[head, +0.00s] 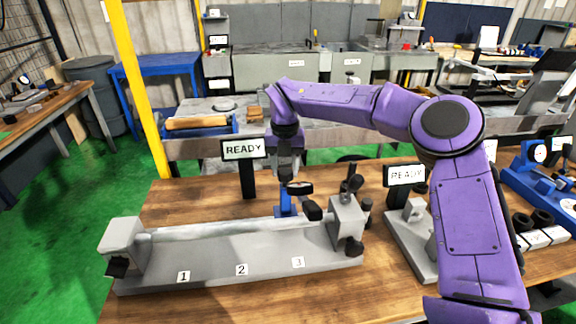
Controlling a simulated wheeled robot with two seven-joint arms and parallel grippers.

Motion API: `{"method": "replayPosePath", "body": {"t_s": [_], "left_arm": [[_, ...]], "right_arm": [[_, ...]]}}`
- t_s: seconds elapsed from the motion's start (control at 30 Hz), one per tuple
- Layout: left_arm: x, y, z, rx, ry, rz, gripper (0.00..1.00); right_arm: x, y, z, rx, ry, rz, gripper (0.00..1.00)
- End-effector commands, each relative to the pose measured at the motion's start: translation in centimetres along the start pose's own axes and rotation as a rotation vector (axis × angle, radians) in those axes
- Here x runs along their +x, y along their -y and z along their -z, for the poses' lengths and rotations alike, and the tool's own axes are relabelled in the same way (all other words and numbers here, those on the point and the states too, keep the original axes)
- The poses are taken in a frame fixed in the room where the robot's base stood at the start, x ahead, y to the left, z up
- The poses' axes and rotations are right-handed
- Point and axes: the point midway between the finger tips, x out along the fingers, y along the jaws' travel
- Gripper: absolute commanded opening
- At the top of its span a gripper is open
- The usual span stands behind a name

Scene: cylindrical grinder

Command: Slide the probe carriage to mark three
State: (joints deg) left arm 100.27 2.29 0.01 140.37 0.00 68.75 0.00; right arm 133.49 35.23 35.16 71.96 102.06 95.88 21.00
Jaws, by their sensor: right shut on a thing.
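The grey grinder bed (222,275) lies across the wooden table, with number labels 1 (184,277), 2 (241,270) and 3 (298,262) along its front. A pale bar runs between its two end blocks. The blue probe carriage (285,203) stands behind the bar, near label 3 and slightly to its left. My right gripper (290,182) comes down from above and is shut on the probe carriage; its fingertips are partly hidden. Dark round parts sit just right of the carriage. My left gripper is not in view.
A READY sign (243,149) stands behind the bed, and another READY sign (405,175) stands at the right by a grey stand (410,245). The bed's right end block (347,215) carries black knobs. A blue gauge device (545,180) sits at the far right.

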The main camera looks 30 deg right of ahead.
Motion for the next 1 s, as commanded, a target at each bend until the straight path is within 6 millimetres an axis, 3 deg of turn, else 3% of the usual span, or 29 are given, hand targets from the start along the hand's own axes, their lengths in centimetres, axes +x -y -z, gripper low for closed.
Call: {"method": "replayPosePath", "body": {"t_s": [0.53, 0.57, 0.6, 0.9, 1.0], "left_arm": [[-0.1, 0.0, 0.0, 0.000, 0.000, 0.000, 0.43], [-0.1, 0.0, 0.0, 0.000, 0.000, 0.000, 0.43], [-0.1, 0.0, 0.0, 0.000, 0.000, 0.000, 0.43], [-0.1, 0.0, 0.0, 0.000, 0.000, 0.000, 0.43], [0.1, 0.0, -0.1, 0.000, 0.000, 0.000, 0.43]], "right_arm": [[0.4, 0.1, 0.0, -0.019, -0.007, 0.005, 0.00], [0.4, 0.1, 0.0, -0.019, -0.007, 0.005, 0.55], [0.4, 0.1, -0.1, -0.018, -0.006, 0.005, 0.69], [0.1, 0.1, -0.1, -0.016, -0.002, 0.001, 0.71], [-0.9, 0.0, -0.2, -0.017, 0.001, 0.000, 0.71]]}}
